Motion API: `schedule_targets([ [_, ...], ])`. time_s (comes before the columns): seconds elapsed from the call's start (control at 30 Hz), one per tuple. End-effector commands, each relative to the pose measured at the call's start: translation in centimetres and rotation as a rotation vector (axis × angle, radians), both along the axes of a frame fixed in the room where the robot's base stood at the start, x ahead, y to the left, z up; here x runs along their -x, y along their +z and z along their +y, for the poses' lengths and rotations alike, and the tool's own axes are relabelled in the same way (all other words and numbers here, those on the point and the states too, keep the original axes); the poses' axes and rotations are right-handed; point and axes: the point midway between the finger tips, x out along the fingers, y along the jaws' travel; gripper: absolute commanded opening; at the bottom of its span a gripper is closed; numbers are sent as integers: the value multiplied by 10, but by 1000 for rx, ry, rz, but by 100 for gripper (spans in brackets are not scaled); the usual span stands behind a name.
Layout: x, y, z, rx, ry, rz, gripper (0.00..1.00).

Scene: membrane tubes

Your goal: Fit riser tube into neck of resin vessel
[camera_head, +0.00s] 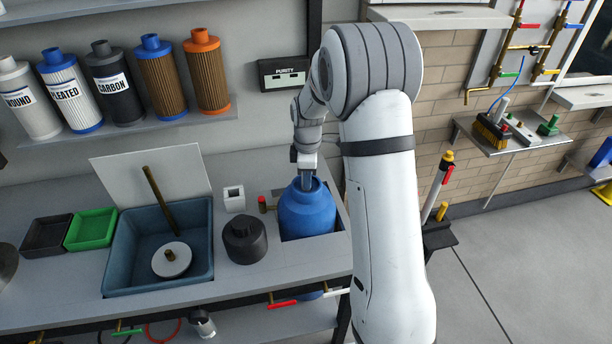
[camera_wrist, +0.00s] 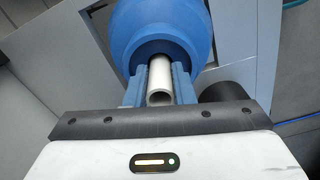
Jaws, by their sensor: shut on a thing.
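The blue resin vessel (camera_head: 307,210) stands upright in an opening of the bench, right of the sink. In the wrist view its blue shoulder and neck (camera_wrist: 155,30) fill the top middle. My gripper (camera_head: 306,180) is at the vessel's neck, pointing down. In the wrist view the two blue fingers of my gripper (camera_wrist: 160,82) are shut on the white riser tube (camera_wrist: 160,82), whose open end faces the camera. The tube runs away from the camera into the neck opening. Its far end is hidden inside the neck.
A dark grey vessel head (camera_head: 245,240) stands left of the vessel, and a small white block (camera_head: 233,198) is behind it. A blue sink (camera_head: 120,262) holds a white disc and a brass rod. Filter cartridges (camera_head: 108,80) line the shelf above.

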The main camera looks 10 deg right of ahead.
Motion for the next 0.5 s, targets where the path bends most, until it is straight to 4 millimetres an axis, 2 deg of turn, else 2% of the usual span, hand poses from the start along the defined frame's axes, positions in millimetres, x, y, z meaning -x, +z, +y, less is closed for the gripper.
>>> schedule_targets([
  [0.03, 0, 1, 0, 0, 0, 0, 0],
  [0.07, 0, 1, 0, 0, 0, 0, 24],
  [0.1, 0, 1, 0, 0, 0, 0, 27],
  [0.3, 0, 1, 0, 0, 1, 0, 44],
  [0.5, 0, 1, 1, 0, 1, 0, 44],
])
